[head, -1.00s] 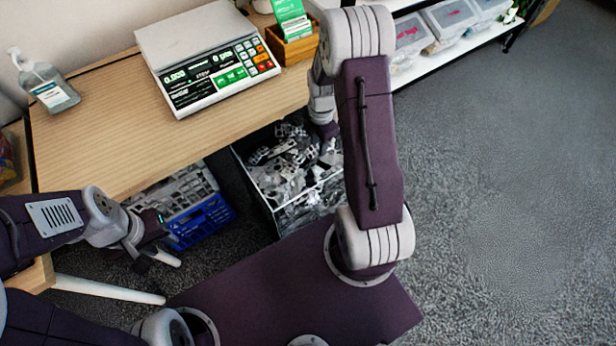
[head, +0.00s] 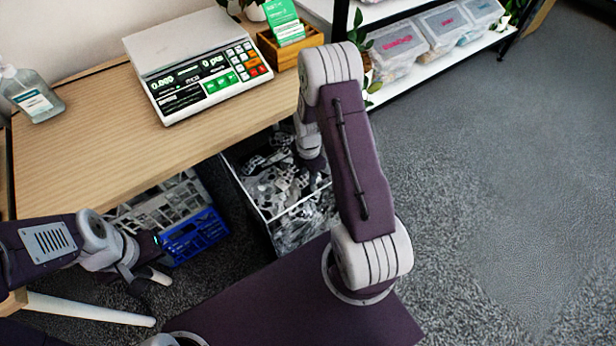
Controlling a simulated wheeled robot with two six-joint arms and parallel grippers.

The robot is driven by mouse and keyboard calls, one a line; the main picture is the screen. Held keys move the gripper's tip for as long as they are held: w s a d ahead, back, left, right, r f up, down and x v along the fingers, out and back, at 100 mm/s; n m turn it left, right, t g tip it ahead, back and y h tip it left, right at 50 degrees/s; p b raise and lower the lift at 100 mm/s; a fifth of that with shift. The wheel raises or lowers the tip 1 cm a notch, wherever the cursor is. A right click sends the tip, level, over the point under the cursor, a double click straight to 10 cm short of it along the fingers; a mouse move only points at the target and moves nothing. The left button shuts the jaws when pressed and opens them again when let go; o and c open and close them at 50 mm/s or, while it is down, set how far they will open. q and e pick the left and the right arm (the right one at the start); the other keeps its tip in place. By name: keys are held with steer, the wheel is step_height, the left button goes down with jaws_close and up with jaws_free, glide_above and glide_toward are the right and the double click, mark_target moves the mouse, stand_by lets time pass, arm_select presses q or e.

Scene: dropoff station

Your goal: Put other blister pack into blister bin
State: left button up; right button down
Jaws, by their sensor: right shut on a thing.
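An open dark-walled bin (head: 243,193) stands on the floor under the table's front edge, full of jumbled silvery-grey and white pieces that look like blister packs (head: 284,188). My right gripper (head: 314,172) points down at the bin's right part, behind my own raised arm. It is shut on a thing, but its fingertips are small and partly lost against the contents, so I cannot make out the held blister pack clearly. My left gripper (head: 150,282) is open and empty, low at the left, in front of the blue crate (head: 196,238).
A wooden table (head: 90,150) carries a scale (head: 200,75), a sanitizer bottle (head: 32,97) and a wooden box with a green card (head: 290,45). A grey-white crate (head: 160,205) sits under it. Shelves with lidded containers (head: 398,48) stand behind; the right floor is clear.

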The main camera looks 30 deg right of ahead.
steer(key=shift+f, duration=0.55)
steer(key=shift+r, duration=0.1)
steer(key=c, duration=1)
jaws_free()
